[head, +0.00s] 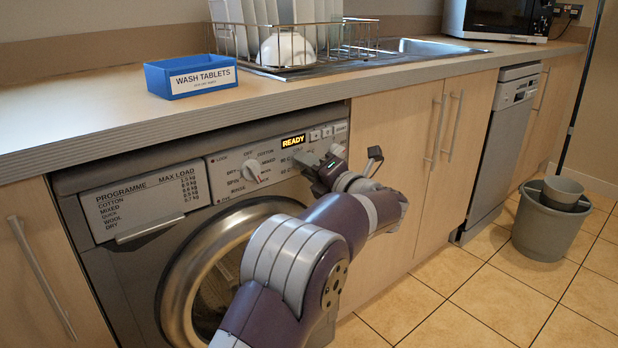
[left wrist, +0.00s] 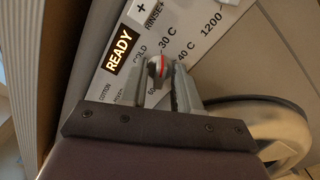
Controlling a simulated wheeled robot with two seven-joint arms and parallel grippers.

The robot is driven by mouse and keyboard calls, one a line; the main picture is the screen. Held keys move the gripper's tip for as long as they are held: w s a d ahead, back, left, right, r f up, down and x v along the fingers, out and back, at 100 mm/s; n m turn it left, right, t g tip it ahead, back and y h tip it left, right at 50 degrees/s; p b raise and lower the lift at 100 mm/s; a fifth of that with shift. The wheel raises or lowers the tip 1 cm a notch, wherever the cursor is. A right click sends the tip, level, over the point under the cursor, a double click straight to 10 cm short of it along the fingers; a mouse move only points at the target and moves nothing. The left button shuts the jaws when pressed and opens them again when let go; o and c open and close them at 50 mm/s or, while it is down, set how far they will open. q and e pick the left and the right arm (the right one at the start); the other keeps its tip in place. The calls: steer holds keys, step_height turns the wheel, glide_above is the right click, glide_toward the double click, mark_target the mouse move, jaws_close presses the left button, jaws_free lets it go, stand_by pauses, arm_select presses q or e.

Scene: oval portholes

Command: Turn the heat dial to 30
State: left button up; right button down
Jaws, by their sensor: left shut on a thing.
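The heat dial (left wrist: 157,68) is a small grey knob with a red line, on the washing machine's front panel. In the left wrist view it sits between the two fingers of my left gripper (left wrist: 160,75), which is shut on it. The labels COLD, 30 C (left wrist: 171,39) and 40 C lie around the dial. The red line points up in that view, roughly towards 30 C; I cannot tell its exact alignment. In the head view my left gripper (head: 314,165) is against the panel below the READY display (head: 293,141) and hides the dial. My right gripper is not in view.
A programme dial (head: 251,171) is to the left on the same panel, above the round door (head: 184,278). A blue wash tablets box (head: 157,82) and a dish rack (head: 243,50) stand on the counter. A grey bin (head: 541,232) is on the floor at right.

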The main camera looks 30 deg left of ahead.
arm_select(q)
steer(key=shift+f+n+b, duration=0.15)
steer(key=shift+n+b, duration=0.3)
steer(key=shift+n, duration=0.15)
steer(key=o, duration=1.1)
steer(key=shift+c, duration=0.2)
steer(key=p+v, duration=0.4)
steer(key=v, duration=0.8)
steer(key=shift+d+p, duration=0.35)
steer(key=shift+s, duration=0.1)
